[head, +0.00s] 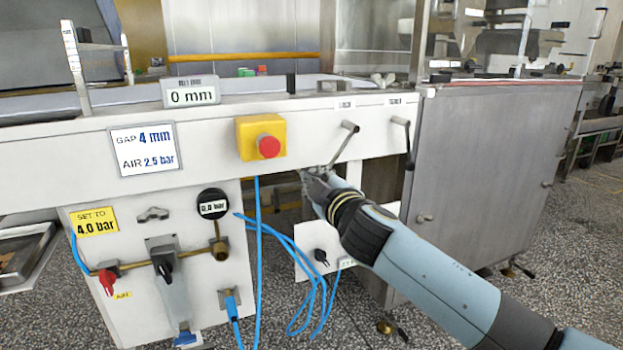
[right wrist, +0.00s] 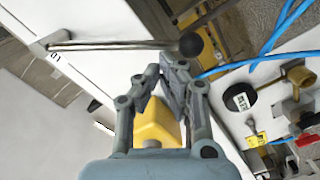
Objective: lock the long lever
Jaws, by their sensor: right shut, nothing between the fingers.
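Two thin levers hang from the white machine panel in the head view. The left lever (head: 343,147) slants down and left from its pivot, towards my right gripper (head: 306,176). The right lever (head: 408,145) hangs nearly straight down. In the right wrist view, a long metal lever (right wrist: 115,45) ends in a dark ball knob (right wrist: 192,43). My right gripper (right wrist: 168,66) is shut and empty just beside this rod, near its knob end. I cannot tell whether they touch. The small labels above the levers are too blurred to read. My left gripper is not in view.
A yellow box with a red button (head: 268,146) sits left of the levers. Blue hoses (head: 257,250) hang below it. A gauge (head: 213,204) and valves are on the lower left panel. A grey metal cabinet (head: 490,180) stands to the right.

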